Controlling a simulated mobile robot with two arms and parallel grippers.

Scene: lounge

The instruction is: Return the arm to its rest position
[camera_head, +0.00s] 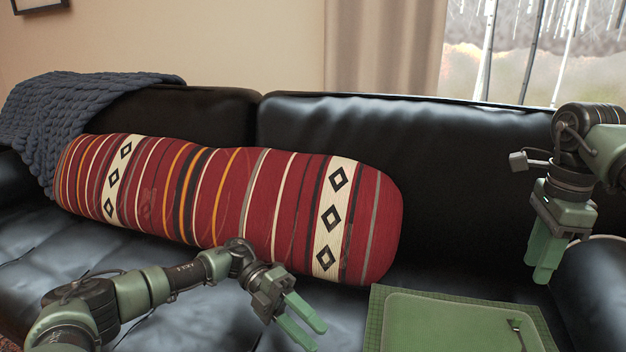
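My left arm comes in from the lower left, and its gripper (308,328) is low over the front of the sofa seat. Its two green fingers are apart with nothing between them. My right gripper (542,262) hangs pointing down at the right, in front of the sofa back near the right armrest. Its green fingers overlap from this angle, so the gap between them cannot be judged. No held object shows at it.
A black leather sofa (440,180) fills the view. A long striped red bolster (255,205) lies on it, behind my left gripper. A blue knitted blanket (85,105) drapes at the left. A flat green item with a gridded border (455,325) is at the lower right.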

